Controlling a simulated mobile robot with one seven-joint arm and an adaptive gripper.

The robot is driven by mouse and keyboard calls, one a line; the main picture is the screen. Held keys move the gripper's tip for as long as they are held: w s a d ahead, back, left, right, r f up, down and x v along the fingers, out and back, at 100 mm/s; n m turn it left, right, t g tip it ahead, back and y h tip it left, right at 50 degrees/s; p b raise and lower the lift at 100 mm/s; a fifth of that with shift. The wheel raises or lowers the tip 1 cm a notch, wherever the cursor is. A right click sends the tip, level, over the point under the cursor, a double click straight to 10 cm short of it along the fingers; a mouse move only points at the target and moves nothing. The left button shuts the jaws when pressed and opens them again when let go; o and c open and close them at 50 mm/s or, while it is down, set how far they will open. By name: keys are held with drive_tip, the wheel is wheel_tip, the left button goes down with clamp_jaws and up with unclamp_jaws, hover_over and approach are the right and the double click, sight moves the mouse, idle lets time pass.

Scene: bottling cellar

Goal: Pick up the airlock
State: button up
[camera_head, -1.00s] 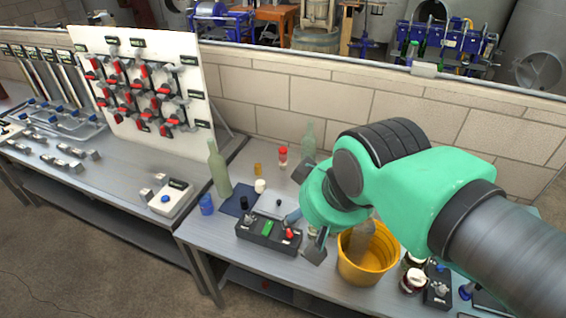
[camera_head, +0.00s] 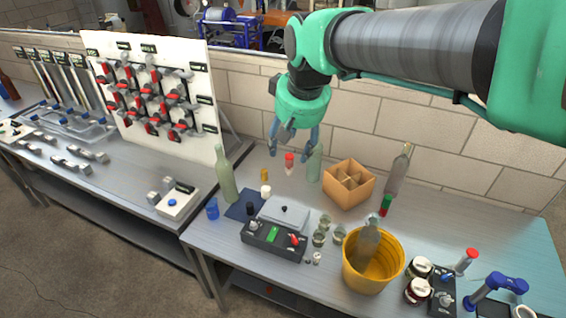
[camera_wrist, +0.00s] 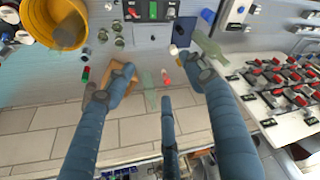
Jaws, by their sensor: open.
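A small clear piece with a red cap (camera_head: 289,164) stands near the back of the bench and may be the airlock. I cannot be sure, because another red-capped item (camera_head: 468,260) stands at the far right. My gripper (camera_head: 293,143) is open and empty, pointing down, and appears just above the nearer red-capped piece in the head view. In the wrist view, the red-capped piece (camera_wrist: 165,79) shows between the spread fingers of my gripper (camera_wrist: 160,72), apart from them.
A clear bottle (camera_head: 314,165) stands just right of the red-capped piece. A divided cardboard box (camera_head: 349,196), yellow bucket (camera_head: 349,272), green bottle (camera_head: 222,177) and black control box (camera_head: 262,238) surround it. A white cap (camera_head: 266,192) and amber vial (camera_head: 264,174) stand close by. A brick wall is behind.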

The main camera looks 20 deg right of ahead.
drive_tip(key=w+d+f+g+p, duration=0.1)
drive_tip(key=w+d, duration=0.1)
drive_tip(key=w, duration=0.6)
drive_tip(key=w+d+f, duration=0.1)
drive_tip(key=w+d, duration=0.1)
drive_tip(key=w, duration=0.6)
drive_tip(key=g+p, duration=0.3)
hover_over(289, 161)
drive_tip(key=w, duration=0.2)
drive_tip(key=f, duration=3.5)
drive_tip(key=shift+d+f, duration=0.15)
drive_tip(key=shift+d, duration=0.2)
drive_tip(key=shift+w+d+f, duration=0.15)
drive_tip(key=shift+f, duration=0.35)
drive_tip(key=shift+f, duration=0.1)
drive_tip(key=shift+f+b, duration=0.3)
drive_tip(key=shift+f, duration=3.9)
